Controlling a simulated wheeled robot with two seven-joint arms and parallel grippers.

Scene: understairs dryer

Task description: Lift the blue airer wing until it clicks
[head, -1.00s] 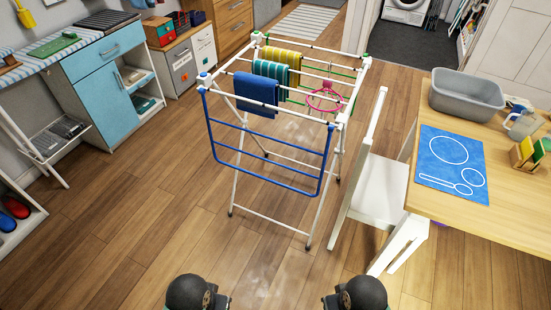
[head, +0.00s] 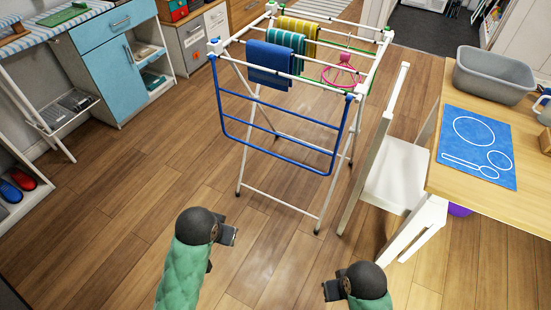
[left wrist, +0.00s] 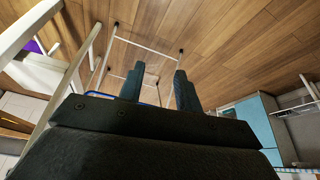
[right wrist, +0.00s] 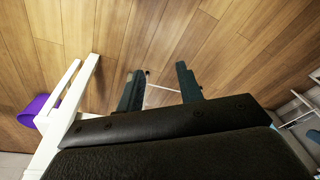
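The blue airer wing (head: 262,130) hangs down, slanting, from the near side of the white airer frame (head: 247,165) in the head view. Its top corners meet blue joints at the frame's top. A little of the wing's blue bar shows behind my left gripper (left wrist: 158,84) in the left wrist view. My left gripper (head: 228,236) is in front of the airer, lower and nearer than the wing, open and empty. My right gripper (head: 331,291) is nearer still and to the right, apart from the airer. In the right wrist view my right gripper (right wrist: 160,82) is open and empty.
Blue, teal and yellow towels (head: 270,64) and a pink hanger (head: 343,72) hang on the airer. A white chair (head: 392,180) and a wooden table (head: 455,205) stand close on the right. A blue cabinet (head: 117,67) stands left. The floor before the airer is clear.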

